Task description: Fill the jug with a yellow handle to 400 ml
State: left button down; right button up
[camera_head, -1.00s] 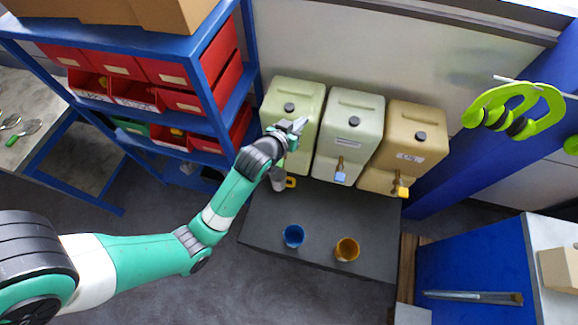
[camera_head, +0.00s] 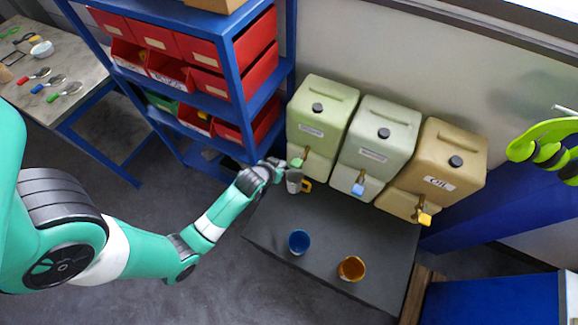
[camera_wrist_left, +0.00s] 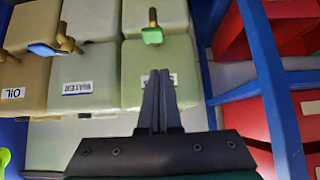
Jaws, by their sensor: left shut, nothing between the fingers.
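The jug, grey with a yellow handle (camera_head: 306,185), stands on the dark platform (camera_head: 335,218) under the pale green canister (camera_head: 318,115). That canister's green tap (camera_head: 297,162) is above the jug; it also shows in the left wrist view (camera_wrist_left: 152,35). My left gripper (camera_head: 280,164) is just left of this tap and close to the jug. In the left wrist view the fingers (camera_wrist_left: 160,78) are together, empty, and cover part of the green canister's label. The fill level in the jug is too small to tell. My right gripper is not in view.
A canister labelled WATER (camera_head: 378,140) with a blue tap and a tan OIL canister (camera_head: 438,170) stand to the right. A blue cup (camera_head: 299,242) and an orange cup (camera_head: 351,268) stand on the platform. A blue shelf with red bins (camera_head: 245,85) is close on the left.

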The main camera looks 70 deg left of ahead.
aim_at(292, 163)
pick_arm(q)
jog(key=w+a+f+b, duration=0.1)
jog(key=f, duration=0.2)
jog(key=w+a+f+b, duration=0.1)
jog(key=w+f+b, duration=0.1)
jog(key=f, duration=0.1)
jog(key=w+a+f+b, duration=0.1)
jog(key=f, duration=0.2)
jog(key=shift+w+a+f, duration=0.2)
jog(key=shift+a+f, duration=0.2)
notch_tip(292, 163, down, 6)
jog(key=s+d+t+y+b, duration=0.1)
jog(key=t+b, duration=0.1)
jog(key=b, duration=0.7)
jog(key=shift+s+y+b, duration=0.25)
jog(key=shift+y+b, duration=0.05)
jog(key=shift+b, duration=0.1)
jog(key=shift+d, duration=0.1)
dwell(5.0)
